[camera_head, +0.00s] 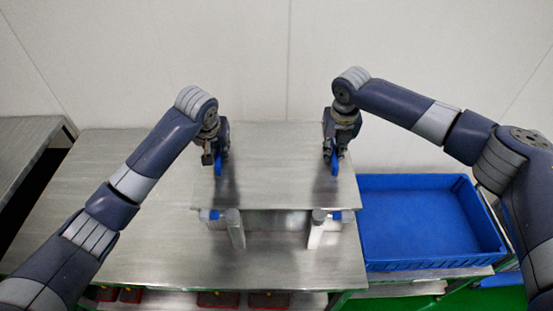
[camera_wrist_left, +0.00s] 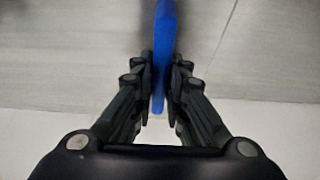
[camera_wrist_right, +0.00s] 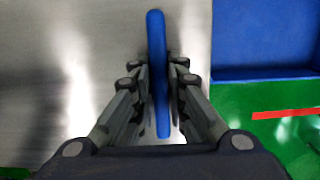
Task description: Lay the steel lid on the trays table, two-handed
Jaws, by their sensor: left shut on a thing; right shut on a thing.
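The steel lid (camera_head: 275,165) is a flat grey metal sheet with two upright blue handles, level over the steel table (camera_head: 130,215). My left gripper (camera_head: 219,163) is shut on the left blue handle, which also shows between its fingers in the left wrist view (camera_wrist_left: 160,60). My right gripper (camera_head: 334,162) is shut on the right blue handle, which the right wrist view also shows (camera_wrist_right: 157,60). Two pale posts with blue parts show below the lid's front edge. Whether the lid touches anything beneath is hidden.
A blue tray (camera_head: 425,220), empty, stands right of the lid; its wall also shows in the right wrist view. Another steel table (camera_head: 25,145) is at far left. The table left of the lid is bare. A white wall (camera_head: 270,60) rises behind.

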